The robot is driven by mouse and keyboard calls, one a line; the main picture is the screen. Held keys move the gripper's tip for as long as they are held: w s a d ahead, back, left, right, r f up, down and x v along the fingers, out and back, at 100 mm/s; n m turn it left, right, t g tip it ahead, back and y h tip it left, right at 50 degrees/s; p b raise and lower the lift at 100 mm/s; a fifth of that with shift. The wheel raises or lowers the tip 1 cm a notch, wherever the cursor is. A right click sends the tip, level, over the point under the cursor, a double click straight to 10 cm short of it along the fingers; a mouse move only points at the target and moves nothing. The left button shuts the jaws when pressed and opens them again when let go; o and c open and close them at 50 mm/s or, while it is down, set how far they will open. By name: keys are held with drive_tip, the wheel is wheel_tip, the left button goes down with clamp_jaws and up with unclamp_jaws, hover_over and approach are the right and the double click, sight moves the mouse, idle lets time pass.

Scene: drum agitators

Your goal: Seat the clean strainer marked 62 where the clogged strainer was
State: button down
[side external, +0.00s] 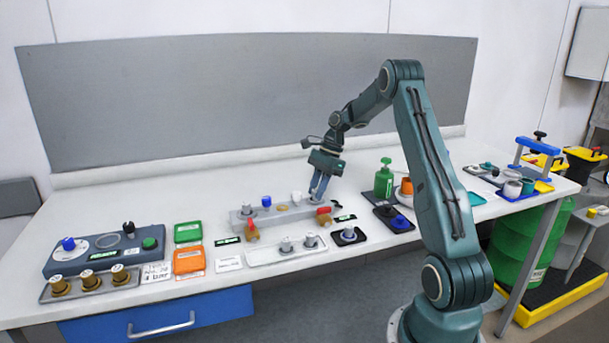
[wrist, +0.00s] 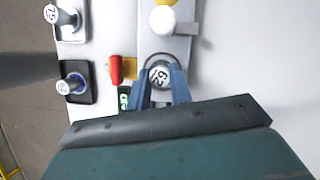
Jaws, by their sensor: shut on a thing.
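My gripper (side external: 317,198) points down over the right end of the grey block (side external: 239,219). I cannot tell which strainer is the clogged one.
A red-handled valve (wrist: 116,70) sits close beside the gripped strainer. A white cap (wrist: 162,22) stands farther along the block. A white tray (side external: 270,257) with grey strainers lies in front. A green pump bottle (side external: 383,181) stands to the right.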

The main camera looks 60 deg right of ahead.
drive_tip(key=shift+f, duration=0.25)
idle(0.5)
drive_tip(key=c, duration=1.2)
unclamp_jaws()
drive_tip(key=shift+o, duration=0.4)
drive_tip(key=shift+o, duration=1.3)
drive_tip(key=shift+r, duration=0.5)
drive_tip(key=shift+r, duration=0.35)
drive_tip(key=shift+r, duration=0.5)
